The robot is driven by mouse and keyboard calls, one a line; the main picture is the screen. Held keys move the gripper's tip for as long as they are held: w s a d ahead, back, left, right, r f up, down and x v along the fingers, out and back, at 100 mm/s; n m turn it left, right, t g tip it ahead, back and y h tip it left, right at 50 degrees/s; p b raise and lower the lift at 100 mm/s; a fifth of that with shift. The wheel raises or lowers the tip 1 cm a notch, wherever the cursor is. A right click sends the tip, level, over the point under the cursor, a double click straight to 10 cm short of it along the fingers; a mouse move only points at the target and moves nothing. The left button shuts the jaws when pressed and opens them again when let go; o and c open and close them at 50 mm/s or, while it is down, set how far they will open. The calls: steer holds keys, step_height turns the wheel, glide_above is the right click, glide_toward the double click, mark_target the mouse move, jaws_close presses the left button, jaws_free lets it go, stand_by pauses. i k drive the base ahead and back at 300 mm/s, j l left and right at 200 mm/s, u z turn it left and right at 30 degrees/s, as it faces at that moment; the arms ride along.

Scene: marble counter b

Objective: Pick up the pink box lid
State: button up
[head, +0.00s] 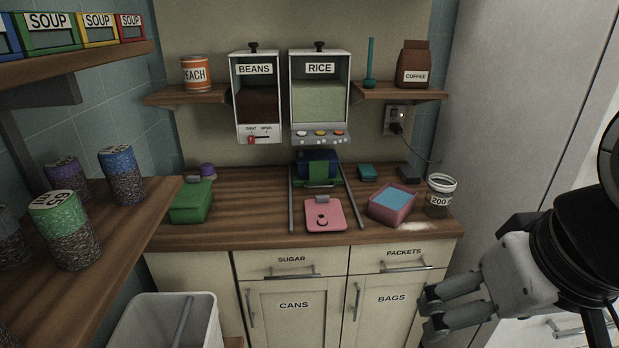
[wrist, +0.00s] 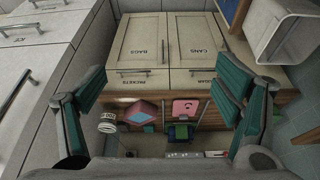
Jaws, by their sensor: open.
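The pink box lid (head: 323,215) lies flat near the front edge of the wooden counter, with a small round knob on top. It also shows in the wrist view (wrist: 185,108), between my spread fingers. An open pink box (head: 391,206) with blue inside stands to its right. My gripper (head: 432,312) is open and empty at the lower right of the head view, in front of the cabinets and well away from the lid. In the wrist view my gripper (wrist: 165,97) shows both fingers wide apart.
Two grey rails (head: 291,205) run toward the front on either side of the lid. A green box (head: 191,203) stands left and a jar marked 200 (head: 439,196) right, near spilled white powder (head: 402,225). A shelf with several cans (head: 122,175) juts in at left.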

mark_target(322, 207)
steer(key=i+l+u, duration=0.4)
steer(key=i+l, duration=0.2)
steer(key=i+l+u, duration=0.4)
steer(key=i+l, duration=0.3)
steer(key=l, duration=0.1)
